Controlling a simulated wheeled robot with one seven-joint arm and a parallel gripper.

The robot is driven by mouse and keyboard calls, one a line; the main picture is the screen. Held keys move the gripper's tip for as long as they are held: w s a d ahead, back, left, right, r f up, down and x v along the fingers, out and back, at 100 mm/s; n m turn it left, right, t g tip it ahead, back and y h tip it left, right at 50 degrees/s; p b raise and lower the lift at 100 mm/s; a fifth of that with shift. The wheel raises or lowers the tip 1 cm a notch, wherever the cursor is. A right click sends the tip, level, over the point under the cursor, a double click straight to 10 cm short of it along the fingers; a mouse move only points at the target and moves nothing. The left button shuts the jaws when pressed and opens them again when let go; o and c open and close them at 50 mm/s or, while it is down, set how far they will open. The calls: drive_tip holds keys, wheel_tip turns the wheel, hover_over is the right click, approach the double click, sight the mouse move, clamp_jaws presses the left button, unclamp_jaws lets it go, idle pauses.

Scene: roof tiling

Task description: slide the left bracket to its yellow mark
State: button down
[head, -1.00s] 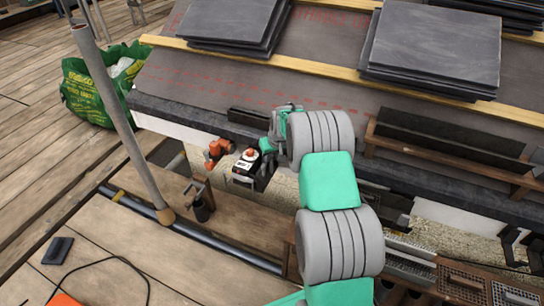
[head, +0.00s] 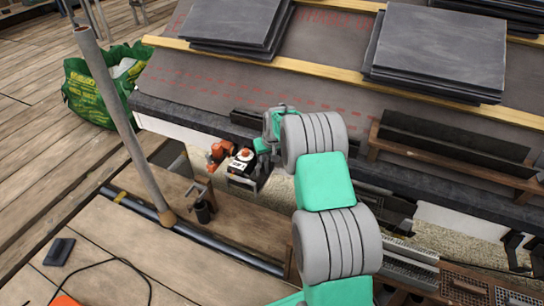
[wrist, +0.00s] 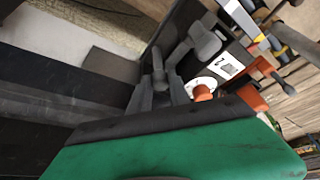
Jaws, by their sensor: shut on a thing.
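My gripper (head: 264,147) is at the eave. In the wrist view its grey fingers (wrist: 170,75) are shut, and the thing between them is hard to make out. A black box-like piece with a white numbered label and an orange knob (head: 242,168) is right beside the fingers, and it also shows in the wrist view (wrist: 229,66). I cannot tell whether this piece is the left bracket. An orange piece (head: 223,149) is just left of it. A small yellow mark (head: 119,197) shows on the dark pipe at lower left; I cannot tell whether it is the bracket's mark.
Slate stacks (head: 438,48) lie on the roof between wooden battens. A dark trough (head: 440,140) in a wooden frame is right of my arm. A grey pole (head: 120,125) rises at left, with a green bag (head: 88,92) behind it.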

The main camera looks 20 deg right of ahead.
drive_tip(key=c, duration=1.5)
unclamp_jaws()
drive_tip(key=shift+s, duration=0.1)
drive_tip(key=p+v, duration=0.3)
drive_tip(key=v, duration=0.4)
drive_tip(key=shift+r, duration=0.35)
drive_tip(key=shift+s, duration=0.15)
drive_tip(key=a+p+v, duration=0.3)
drive_tip(key=p+v, duration=0.5)
drive_tip(key=v, duration=0.7)
drive_tip(key=a+p+v, duration=0.4)
drive_tip(key=p+v, duration=0.3)
drive_tip(key=v, duration=0.7)
drive_tip(key=s+a+r+p, duration=0.2)
drive_tip(key=s+r+p, duration=0.6)
drive_tip(key=s+r, duration=0.1)
drive_tip(key=s+a+r+g+p, duration=0.1)
drive_tip(key=s+a+r+p, duration=0.2)
drive_tip(key=s+r+p, duration=0.5)
drive_tip(key=s+r, duration=0.2)
drive_tip(key=s, duration=0.2)
drive_tip(key=shift+s+a+r, duration=0.15)
drive_tip(key=shift+r, duration=0.1)
